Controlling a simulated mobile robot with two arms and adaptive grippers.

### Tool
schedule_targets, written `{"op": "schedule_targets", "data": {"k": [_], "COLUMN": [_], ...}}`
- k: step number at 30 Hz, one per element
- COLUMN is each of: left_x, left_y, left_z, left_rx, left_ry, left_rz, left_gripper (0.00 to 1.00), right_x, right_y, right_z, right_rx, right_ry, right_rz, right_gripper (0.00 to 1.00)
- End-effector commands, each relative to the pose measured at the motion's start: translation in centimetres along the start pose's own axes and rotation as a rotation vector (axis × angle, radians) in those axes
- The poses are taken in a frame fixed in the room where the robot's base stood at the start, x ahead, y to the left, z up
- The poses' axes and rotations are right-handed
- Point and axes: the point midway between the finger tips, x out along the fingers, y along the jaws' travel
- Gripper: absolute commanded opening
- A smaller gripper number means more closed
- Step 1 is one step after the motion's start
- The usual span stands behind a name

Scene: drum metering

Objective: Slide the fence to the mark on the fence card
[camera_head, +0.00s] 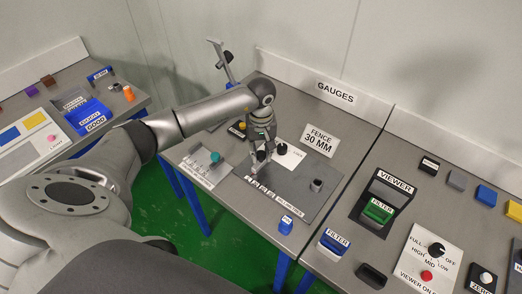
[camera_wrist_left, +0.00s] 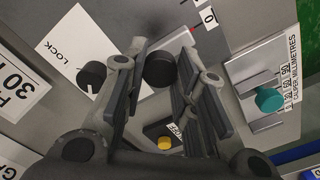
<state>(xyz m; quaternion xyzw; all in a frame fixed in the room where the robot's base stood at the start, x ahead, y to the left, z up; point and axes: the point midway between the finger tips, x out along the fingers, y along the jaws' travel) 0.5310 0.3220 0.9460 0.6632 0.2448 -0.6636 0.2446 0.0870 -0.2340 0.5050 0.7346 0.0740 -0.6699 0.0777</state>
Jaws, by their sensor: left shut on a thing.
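My left gripper (camera_head: 259,160) reaches down over the grey fence plate (camera_head: 312,206) on the gauges bench. In the left wrist view its fingers (camera_wrist_left: 163,62) are shut around a black knob (camera_wrist_left: 160,70), which appears to be the fence's knob. The fence itself is mostly hidden by the gripper. The fence card (camera_head: 319,140) stands behind the plate and reads "FENCE 30 MM"; its edge shows in the left wrist view (camera_wrist_left: 16,86). A separate black lock knob (camera_wrist_left: 91,76) sits on a white card marked LOCK, with its pointer visible. A scale strip (camera_head: 275,199) runs along the plate's front; its numbers are too small to read.
A caliper with a teal knob (camera_head: 215,157) lies left of the gripper. A yellow button (camera_wrist_left: 165,143) is close by. A blue block (camera_head: 286,224) is near the front edge. The viewer bench (camera_head: 380,160) adjoins at right.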

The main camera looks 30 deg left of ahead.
Motion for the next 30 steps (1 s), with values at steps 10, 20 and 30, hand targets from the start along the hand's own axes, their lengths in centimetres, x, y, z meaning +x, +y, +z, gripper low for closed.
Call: {"op": "schedule_targets", "data": {"k": [10,20,30], "left_x": [0.1,-0.1,0.0], "left_y": [2.2,2.1,2.1], "left_z": [2.1,2.1,2.1], "left_rx": [0.001,-0.001,-0.001], "left_ry": [0.001,0.0,0.0], "left_rz": [0.001,0.0,0.0], "left_gripper": [0.0,0.4,0.49], "right_x": [1.5,1.4,1.4], "right_y": [0.0,0.0,0.2], "right_z": [0.2,0.2,0.2], "right_rx": [0.0,0.0,-0.001], "right_ry": [0.0,0.0,-0.001], "right_rz": [0.0,0.0,0.002], "right_gripper": [0.53,0.53,0.53]}}
